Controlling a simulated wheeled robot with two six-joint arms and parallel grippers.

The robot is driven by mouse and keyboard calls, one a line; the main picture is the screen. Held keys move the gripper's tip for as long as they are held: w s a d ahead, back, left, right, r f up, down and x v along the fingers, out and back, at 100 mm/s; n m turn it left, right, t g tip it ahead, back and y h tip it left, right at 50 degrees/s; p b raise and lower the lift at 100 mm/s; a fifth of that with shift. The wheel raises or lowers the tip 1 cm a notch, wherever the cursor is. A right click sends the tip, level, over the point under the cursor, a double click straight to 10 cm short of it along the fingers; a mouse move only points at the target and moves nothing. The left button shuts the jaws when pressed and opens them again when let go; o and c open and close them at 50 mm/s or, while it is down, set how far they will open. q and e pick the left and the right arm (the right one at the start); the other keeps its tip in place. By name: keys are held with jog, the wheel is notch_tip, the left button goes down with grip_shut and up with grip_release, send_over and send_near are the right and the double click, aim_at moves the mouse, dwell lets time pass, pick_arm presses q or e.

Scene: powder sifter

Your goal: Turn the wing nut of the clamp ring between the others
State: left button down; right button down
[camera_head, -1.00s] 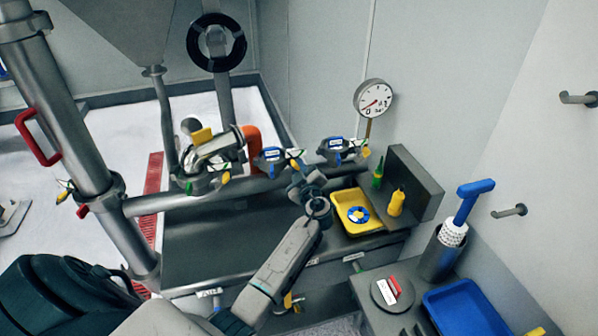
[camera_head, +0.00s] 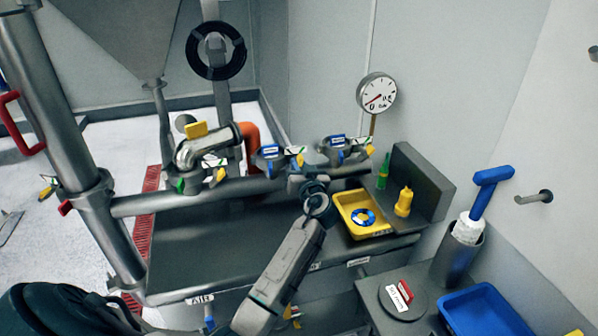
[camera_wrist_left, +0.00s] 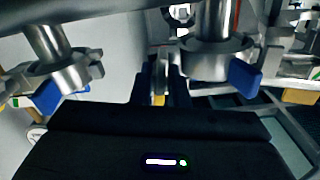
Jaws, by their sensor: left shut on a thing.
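Three clamp rings sit along the horizontal pipe in the head view: the left one (camera_head: 207,165) by the steel elbow, the middle one (camera_head: 268,155) and the right one (camera_head: 333,145). The middle ring's yellow wing nut (camera_head: 300,160) shows just above my left gripper (camera_head: 304,180). In the left wrist view, the gripper's dark fingers (camera_wrist_left: 159,92) are shut on a small wing nut with a yellow part (camera_wrist_left: 158,100), beside a steel clamp (camera_wrist_left: 205,64) with a blue tab. The fingers partly hide it. Another clamp (camera_wrist_left: 60,80) with a blue tab is at left. My right gripper is not in view.
A yellow tray (camera_head: 355,222) and a yellow bottle (camera_head: 404,201) stand right of the gripper on the dark bench (camera_head: 180,255). A dial gauge (camera_head: 377,93) is behind. A blue tray (camera_head: 480,315) lies at lower right. The bench's left part is clear.

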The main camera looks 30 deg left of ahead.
pick_arm(q)
jog(key=m, duration=0.2)
jog(key=shift+m, duration=2)
jog(key=c, duration=1.5)
grip_release()
jog(key=shift+c, duration=0.2)
jog(key=shift+d, duration=0.15)
